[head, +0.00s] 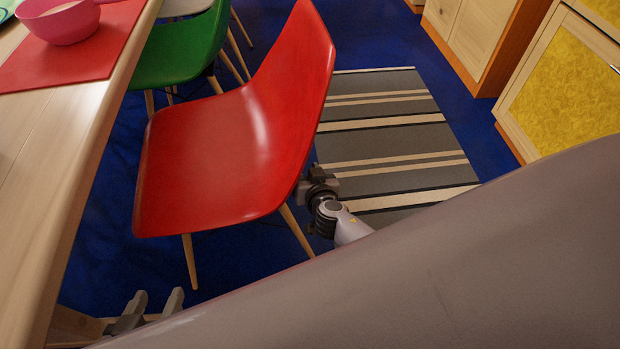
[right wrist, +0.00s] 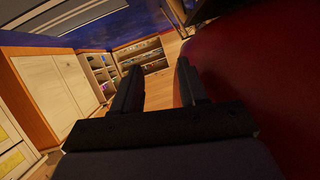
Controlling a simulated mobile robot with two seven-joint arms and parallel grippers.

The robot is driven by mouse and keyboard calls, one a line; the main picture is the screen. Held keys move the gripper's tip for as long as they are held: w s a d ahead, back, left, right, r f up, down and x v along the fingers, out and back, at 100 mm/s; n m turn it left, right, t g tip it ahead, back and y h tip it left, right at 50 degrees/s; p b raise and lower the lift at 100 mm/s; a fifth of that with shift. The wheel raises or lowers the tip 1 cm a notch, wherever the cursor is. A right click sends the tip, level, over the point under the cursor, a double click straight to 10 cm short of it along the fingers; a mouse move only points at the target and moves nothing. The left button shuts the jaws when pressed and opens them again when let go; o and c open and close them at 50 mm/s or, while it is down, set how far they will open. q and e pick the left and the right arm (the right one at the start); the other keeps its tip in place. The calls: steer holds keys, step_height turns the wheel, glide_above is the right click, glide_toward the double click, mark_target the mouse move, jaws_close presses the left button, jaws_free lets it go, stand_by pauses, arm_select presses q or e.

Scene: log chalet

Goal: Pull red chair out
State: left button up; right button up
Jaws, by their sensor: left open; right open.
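The red chair (head: 225,150) stands upright beside the wooden table (head: 70,170), its seat toward the table and its backrest on the right. My right gripper (head: 308,187) is open at the chair's right edge, low by the back of the seat. In the right wrist view its fingers (right wrist: 160,85) are apart, and the red chair (right wrist: 265,90) fills the right side, close to the right finger. I cannot tell whether that finger touches it. My left gripper (head: 153,304) is open and empty at the bottom left, in front of the chair and near the table edge.
A green chair (head: 180,55) stands beyond the red one. A pink bowl (head: 60,22) sits on a red placemat (head: 110,35) on the table. A striped rug (head: 395,135) lies right of the chair on blue floor. Cabinets (head: 565,90) line the right side.

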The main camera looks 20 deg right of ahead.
steer(key=shift+w+f, duration=0.15)
steer(key=shift+w, duration=0.1)
jaws_close()
stand_by(1.4)
